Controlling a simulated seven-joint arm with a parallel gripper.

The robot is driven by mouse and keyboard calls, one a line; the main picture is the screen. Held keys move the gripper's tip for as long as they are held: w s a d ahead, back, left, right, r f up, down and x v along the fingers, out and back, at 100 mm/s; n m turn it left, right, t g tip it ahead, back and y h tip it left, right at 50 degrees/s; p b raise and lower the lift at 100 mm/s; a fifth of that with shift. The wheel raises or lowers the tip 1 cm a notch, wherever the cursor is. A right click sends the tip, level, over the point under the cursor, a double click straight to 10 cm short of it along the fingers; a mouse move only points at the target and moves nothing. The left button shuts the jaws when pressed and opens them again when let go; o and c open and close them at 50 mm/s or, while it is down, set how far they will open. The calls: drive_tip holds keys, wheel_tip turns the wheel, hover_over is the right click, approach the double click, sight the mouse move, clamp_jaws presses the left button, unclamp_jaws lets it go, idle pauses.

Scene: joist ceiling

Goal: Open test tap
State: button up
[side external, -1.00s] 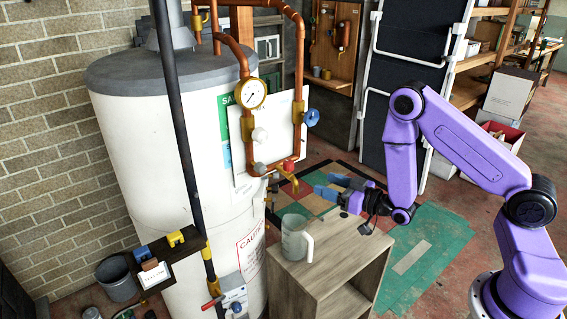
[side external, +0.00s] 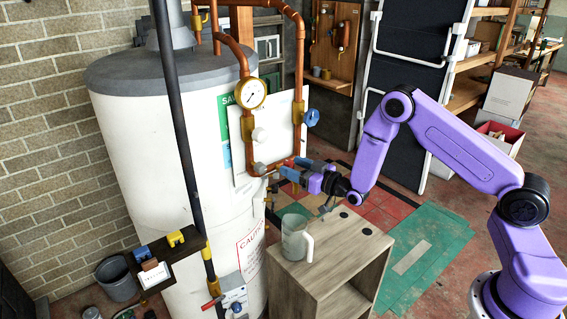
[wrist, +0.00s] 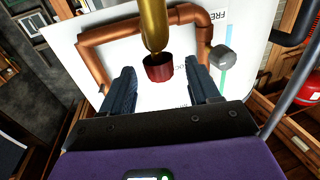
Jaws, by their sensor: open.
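The test tap has a brass body (wrist: 154,25) and a round red knob (wrist: 158,68) in the wrist view. In the side view its small brass spout (side external: 273,186) hangs from the copper pipework, and my fingers mostly cover the knob. My gripper (side external: 287,168) reaches in from the right at tap height. In the wrist view my gripper (wrist: 163,78) is open, with one dark finger on each side of the knob. A gap shows between the knob and each finger; how deep the knob sits between them is hard to tell.
A clear jug (side external: 294,240) stands on a wooden cabinet (side external: 335,258) below the tap. A pressure gauge (side external: 251,93), a blue valve knob (side external: 311,117) and copper pipes (side external: 299,60) are close above. The white water heater (side external: 150,150) stands left. Open floor lies to the right.

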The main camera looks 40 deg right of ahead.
sight(284, 162)
drive_tip(key=shift+x, duration=2.3)
drive_tip(key=c, duration=1)
